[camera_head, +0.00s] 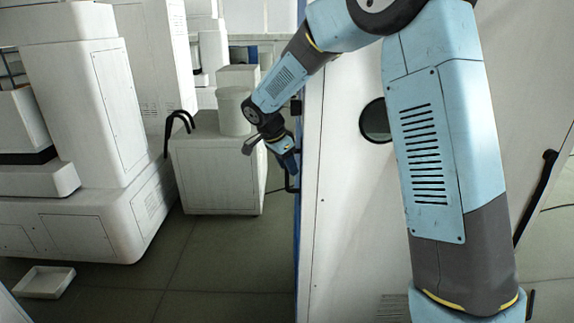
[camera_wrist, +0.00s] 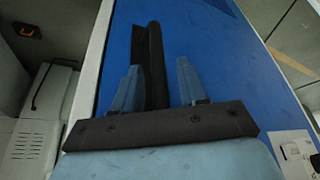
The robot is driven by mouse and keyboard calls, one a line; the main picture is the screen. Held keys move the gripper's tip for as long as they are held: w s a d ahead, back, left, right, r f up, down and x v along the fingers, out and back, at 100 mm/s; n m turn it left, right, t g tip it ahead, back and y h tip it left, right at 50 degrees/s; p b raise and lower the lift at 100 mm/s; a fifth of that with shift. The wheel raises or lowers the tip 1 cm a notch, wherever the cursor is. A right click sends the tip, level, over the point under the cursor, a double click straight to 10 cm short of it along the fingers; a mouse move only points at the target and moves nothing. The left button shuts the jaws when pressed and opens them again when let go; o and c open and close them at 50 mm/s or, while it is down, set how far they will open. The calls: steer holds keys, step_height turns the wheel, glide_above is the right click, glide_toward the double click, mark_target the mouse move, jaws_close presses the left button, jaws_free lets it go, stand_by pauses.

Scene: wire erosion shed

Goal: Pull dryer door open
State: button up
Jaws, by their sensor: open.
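The dryer door is the blue panel (camera_wrist: 215,60) that fills the middle of the wrist view. In the head view it shows only edge-on, as a thin blue strip (camera_head: 297,235) on the left side of the white cabinet (camera_head: 345,220). A black bar handle (camera_wrist: 155,45) stands on the door. My gripper (camera_wrist: 158,68) is open, with one blue finger on each side of the handle and gaps visible. In the head view my gripper (camera_head: 287,162) is at the handle (camera_head: 291,187). I see no gap at the door's edge.
A white box (camera_head: 215,178) with a round canister (camera_head: 234,112) stands left of the gripper. Large white machines (camera_head: 75,215) stand further left. A shallow white tray (camera_head: 45,282) lies on the floor. The floor (camera_head: 215,270) between machines and door is clear.

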steer(key=shift+c, duration=0.3)
jaws_close()
stand_by(0.4)
